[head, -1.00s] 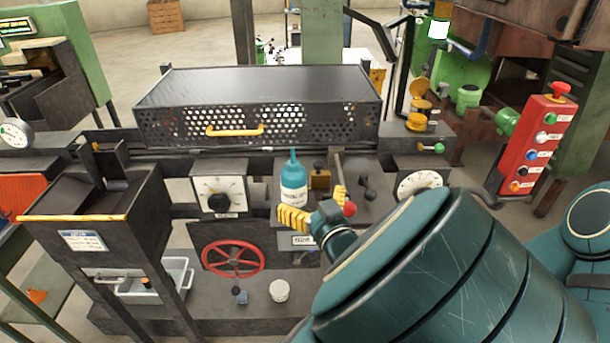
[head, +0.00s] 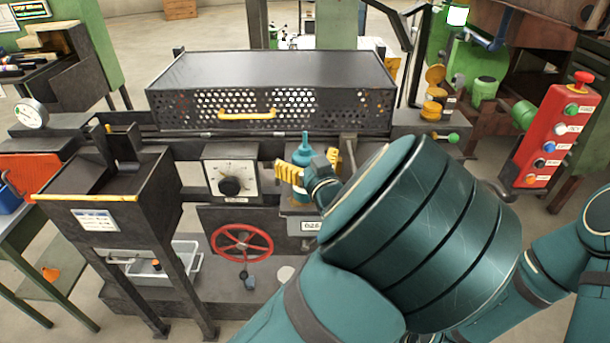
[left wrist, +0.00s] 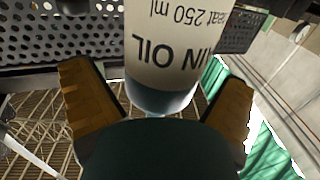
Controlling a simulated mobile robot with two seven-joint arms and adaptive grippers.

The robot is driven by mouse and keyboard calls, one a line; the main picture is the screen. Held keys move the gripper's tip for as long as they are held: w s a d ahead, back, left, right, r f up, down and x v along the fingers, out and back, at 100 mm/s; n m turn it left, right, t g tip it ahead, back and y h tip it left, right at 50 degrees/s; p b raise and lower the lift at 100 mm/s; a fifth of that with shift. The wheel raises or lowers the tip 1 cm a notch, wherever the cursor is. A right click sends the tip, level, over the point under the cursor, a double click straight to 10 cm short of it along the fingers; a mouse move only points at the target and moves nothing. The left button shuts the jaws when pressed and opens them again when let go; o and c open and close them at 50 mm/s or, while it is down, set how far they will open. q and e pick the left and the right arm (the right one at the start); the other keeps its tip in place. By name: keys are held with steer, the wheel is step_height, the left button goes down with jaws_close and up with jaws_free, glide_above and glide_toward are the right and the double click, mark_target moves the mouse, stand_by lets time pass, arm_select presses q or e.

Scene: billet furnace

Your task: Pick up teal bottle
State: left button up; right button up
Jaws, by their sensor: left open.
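The teal bottle (head: 304,145) stands upright on the machine ledge, its cap and shoulder showing above my gripper in the head view. My left gripper (head: 313,168) has its yellow fingers open, one on each side of the bottle; the arm and wrist hide its lower part. In the left wrist view the bottle's pale label (left wrist: 170,45), lettered "OIL" and "250 ml" upside down, sits between the two spread fingers (left wrist: 158,108). Gaps show between the fingers and the bottle. My right gripper is not in view.
A black perforated cover (head: 270,90) with a yellow handle rises behind the bottle. A dial box (head: 230,178) stands to its left, above a red handwheel (head: 241,243). Yellow-lidded jars (head: 432,110) and a red button panel (head: 552,138) are to the right.

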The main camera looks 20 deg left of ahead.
arm_select(q)
steer(key=c, duration=1.4)
